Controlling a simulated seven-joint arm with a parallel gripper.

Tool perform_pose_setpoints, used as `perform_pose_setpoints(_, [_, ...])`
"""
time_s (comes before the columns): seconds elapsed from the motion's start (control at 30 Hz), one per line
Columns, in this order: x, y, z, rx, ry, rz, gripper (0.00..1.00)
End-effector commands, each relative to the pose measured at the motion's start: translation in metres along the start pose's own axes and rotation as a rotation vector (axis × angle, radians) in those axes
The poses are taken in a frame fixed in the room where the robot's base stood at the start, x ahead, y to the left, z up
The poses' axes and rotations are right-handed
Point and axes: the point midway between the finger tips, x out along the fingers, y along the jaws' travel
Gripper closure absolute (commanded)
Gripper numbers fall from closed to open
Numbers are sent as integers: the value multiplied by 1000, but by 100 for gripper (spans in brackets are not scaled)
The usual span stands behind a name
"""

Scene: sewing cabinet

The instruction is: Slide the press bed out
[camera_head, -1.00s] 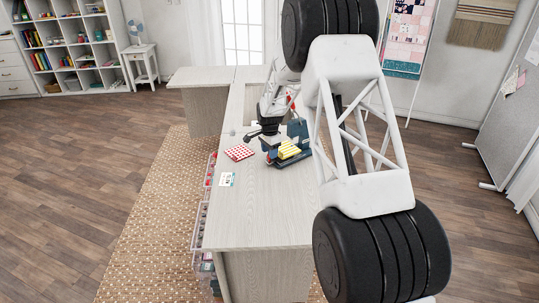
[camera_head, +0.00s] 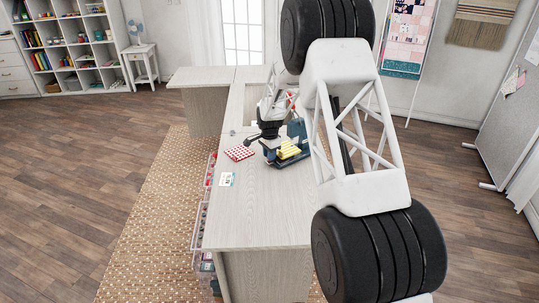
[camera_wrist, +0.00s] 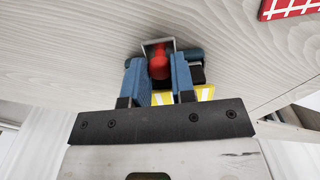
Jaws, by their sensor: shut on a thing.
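The small press (camera_head: 297,130) is dark teal and stands on the pale wood counter. A yellow striped piece (camera_head: 289,149) lies at its lower part; its yellow and white stripes also show in the wrist view (camera_wrist: 205,93), behind my fingers. My gripper (camera_head: 267,145) is at the left side of the press. In the wrist view, my two blue fingers (camera_wrist: 159,72) are closed around a red handle (camera_wrist: 159,65) with a grey metal bracket around its far end. The press bed is mostly hidden by my fingers and the mounting plate, so how far out it sits cannot be told.
A red-and-white checked cloth (camera_head: 239,153) lies left of the press, with a small white card (camera_head: 227,179) nearer the front. The counter (camera_head: 260,215) is bare toward its front edge. Clear bins (camera_head: 200,225) hang along its left side.

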Motion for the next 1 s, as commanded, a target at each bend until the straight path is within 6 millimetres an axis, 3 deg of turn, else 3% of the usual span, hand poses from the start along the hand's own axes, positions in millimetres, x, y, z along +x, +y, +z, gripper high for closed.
perform_pose_setpoints(0.27, [0,0,12,-1,0,0,100])
perform_pose_setpoints(0.7, [0,0,84,-1,0,0,100])
perform_pose_setpoints(1.0, [0,0,90,-1,-1,1,100])
